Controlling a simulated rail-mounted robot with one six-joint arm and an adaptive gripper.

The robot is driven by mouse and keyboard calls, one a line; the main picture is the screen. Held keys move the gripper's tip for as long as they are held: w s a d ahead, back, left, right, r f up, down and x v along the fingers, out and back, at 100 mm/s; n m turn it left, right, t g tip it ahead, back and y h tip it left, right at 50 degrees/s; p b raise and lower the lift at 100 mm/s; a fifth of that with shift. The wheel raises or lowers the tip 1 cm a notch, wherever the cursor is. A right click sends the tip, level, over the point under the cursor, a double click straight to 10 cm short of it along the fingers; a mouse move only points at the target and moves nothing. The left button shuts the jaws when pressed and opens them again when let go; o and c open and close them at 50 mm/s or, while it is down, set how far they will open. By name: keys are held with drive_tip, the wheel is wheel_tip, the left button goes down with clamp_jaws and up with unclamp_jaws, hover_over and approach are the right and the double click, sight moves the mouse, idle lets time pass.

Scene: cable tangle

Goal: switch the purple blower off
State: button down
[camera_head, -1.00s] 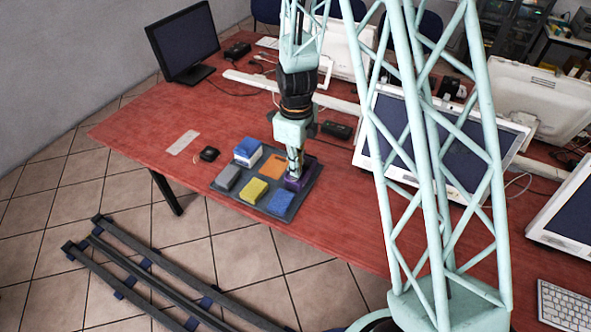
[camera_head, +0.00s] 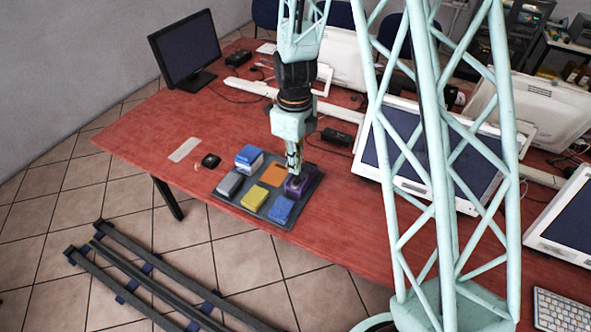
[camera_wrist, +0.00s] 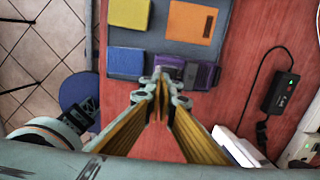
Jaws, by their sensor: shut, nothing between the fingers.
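The purple blower (camera_head: 301,187) is a small purple box at the right corner of a dark grey tray (camera_head: 250,215). My gripper (camera_head: 293,167) is shut and empty, pointing down just above the blower. In the wrist view my fingertips (camera_wrist: 161,76) are together in front of the blower's near side. I cannot tell whether they touch it. The state of its switch is too small to make out.
The tray also holds an orange block (camera_head: 273,174), a yellow block (camera_head: 255,196), a blue block (camera_head: 281,210), a grey block (camera_head: 230,183) and a blue-and-white block (camera_head: 249,158). A black adapter (camera_wrist: 281,92) with a cable lies right of the tray on the red table (camera_head: 130,140).

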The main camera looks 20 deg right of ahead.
wheel_tip(320, 180, up, 7)
drive_tip(key=p, duration=0.1)
drive_tip(key=shift+s+a+r, duration=0.2)
drive_tip(key=shift+s+a, duration=0.2)
drive_tip(key=shift+s, duration=0.05)
drive_tip(key=shift+r, duration=0.1)
idle(0.5)
drive_tip(key=s+r+n+t, duration=0.1)
drive_tip(key=s+r+n, duration=0.6)
drive_tip(key=r, duration=0.4)
drive_tip(key=s+r+n+t, duration=0.1)
drive_tip(key=s+r+n, duration=0.65)
drive_tip(key=r, duration=0.45)
drive_tip(key=s+r+n+t, duration=0.1)
drive_tip(key=s+r+n, duration=0.3)
drive_tip(key=s, duration=0.6)
drive_tip(key=s+d+r+n+t, duration=0.1)
drive_tip(key=s+r+n, duration=0.3)
drive_tip(key=s+n, duration=0.4)
drive_tip(key=shift+s+d+r, duration=0.25)
drive_tip(key=shift+s+r, duration=0.05)
drive_tip(key=shift+s, duration=0.75)
